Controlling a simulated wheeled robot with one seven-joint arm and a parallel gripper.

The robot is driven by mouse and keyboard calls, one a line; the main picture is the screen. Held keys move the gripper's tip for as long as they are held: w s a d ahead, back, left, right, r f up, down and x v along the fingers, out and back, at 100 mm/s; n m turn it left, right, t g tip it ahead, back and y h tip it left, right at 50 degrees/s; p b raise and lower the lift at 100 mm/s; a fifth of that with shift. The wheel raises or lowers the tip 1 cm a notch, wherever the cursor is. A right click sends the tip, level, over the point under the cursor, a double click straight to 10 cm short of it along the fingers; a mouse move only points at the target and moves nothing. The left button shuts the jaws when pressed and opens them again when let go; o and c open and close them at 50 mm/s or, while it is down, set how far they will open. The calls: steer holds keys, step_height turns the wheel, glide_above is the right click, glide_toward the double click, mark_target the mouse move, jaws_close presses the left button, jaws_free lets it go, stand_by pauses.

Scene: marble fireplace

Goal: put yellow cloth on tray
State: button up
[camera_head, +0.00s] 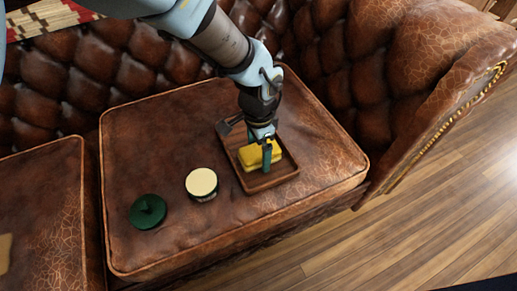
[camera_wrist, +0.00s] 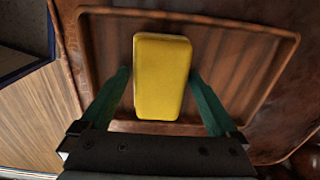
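The yellow cloth (camera_head: 250,158) is a folded, block-like pad on the wooden tray (camera_head: 284,175), inside its raised rim. It also shows in the wrist view (camera_wrist: 162,80), over the wooden tray floor (camera_wrist: 225,62). My gripper (camera_head: 267,157) is low over the tray, right at the cloth. In the wrist view my gripper (camera_wrist: 160,73) has its two green fingers spread, one on each side of the cloth, with narrow gaps beside it. The cloth's far side is partly hidden by my gripper in the head view.
The tray rests on a brown leather sofa seat (camera_head: 160,113). To its left are a round tin with a cream top (camera_head: 201,182) and a dark green lid (camera_head: 148,211). The sofa's armrest (camera_head: 425,75) rises at right.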

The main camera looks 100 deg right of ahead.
mark_target(258, 150)
step_height(258, 150, up, 12)
steer(key=shift+r+p, duration=0.15)
steer(key=shift+p, duration=0.6)
